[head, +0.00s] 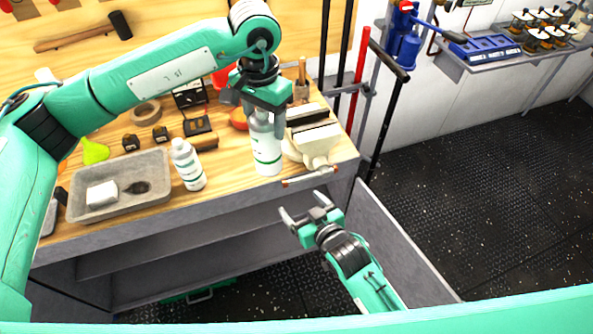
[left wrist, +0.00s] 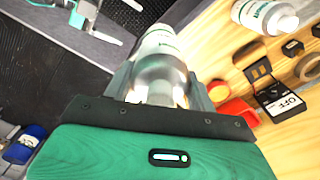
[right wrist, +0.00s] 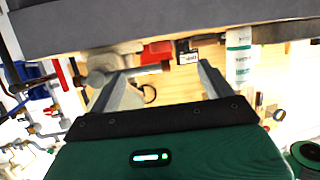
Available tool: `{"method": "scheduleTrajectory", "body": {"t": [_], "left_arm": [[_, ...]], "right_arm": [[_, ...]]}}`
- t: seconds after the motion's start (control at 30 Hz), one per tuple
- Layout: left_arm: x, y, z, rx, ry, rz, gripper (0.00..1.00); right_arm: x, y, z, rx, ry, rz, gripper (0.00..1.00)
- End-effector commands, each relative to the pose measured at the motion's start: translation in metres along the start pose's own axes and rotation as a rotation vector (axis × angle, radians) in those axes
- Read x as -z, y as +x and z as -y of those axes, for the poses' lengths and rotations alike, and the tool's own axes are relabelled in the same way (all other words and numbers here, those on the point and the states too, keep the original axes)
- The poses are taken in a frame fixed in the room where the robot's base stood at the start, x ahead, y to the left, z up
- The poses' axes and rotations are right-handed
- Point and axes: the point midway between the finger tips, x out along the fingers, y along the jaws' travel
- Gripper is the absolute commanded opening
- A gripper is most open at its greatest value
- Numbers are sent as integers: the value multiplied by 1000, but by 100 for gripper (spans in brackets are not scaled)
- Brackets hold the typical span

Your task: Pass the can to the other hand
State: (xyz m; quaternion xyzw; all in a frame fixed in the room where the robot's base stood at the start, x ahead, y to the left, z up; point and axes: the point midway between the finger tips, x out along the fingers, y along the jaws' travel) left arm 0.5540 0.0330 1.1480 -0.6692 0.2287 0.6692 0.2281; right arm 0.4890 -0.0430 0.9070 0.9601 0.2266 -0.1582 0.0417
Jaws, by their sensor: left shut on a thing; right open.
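The can (head: 266,150) is white with green print and stands upright near the front edge of the bench. My left gripper (head: 262,112) is shut on its upper part from above. In the left wrist view the can (left wrist: 160,52) sits between the fingers (left wrist: 163,88). I cannot tell whether its base touches the bench. My right gripper (head: 304,208) is open and empty, in front of the bench edge, below and right of the can. Its spread fingers (right wrist: 163,82) show in the right wrist view with nothing between them.
A similar white bottle (head: 188,165) stands left of the can, beside a grey tray (head: 152,163). A cream vise (head: 312,145) with a front handle stands close to the can's right. Tape and small boxes lie behind. Open floor (head: 470,200) is at right.

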Motion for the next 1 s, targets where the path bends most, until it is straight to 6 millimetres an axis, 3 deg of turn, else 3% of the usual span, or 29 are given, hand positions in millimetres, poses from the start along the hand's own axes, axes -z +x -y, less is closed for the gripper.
{"method": "scheduleTrajectory", "body": {"t": [0.03, 0.2, 0.4, 0.53, 0.67, 1.0], "left_arm": [[0, -1, 0, 0, 0, -1, 8], [0, 0, 0, 0, 0, -1, 8], [0, 0, 0, 0, 0, -1, 8], [0, 0, 0, 0, 0, -1, 8], [0, 0, 0, 0, 0, -1, 8], [0, -1, 0, 0, 0, -1, 8]], "right_arm": [[30, -9, 5, 10, -3, -50, 83], [109, -45, 21, 44, -7, -189, 83], [165, -80, 32, 70, -6, -295, 83], [180, -91, 34, 78, -5, -324, 83], [185, -86, 36, 80, -5, -331, 83], [204, -33, 40, 80, -4, -331, 83]]}}
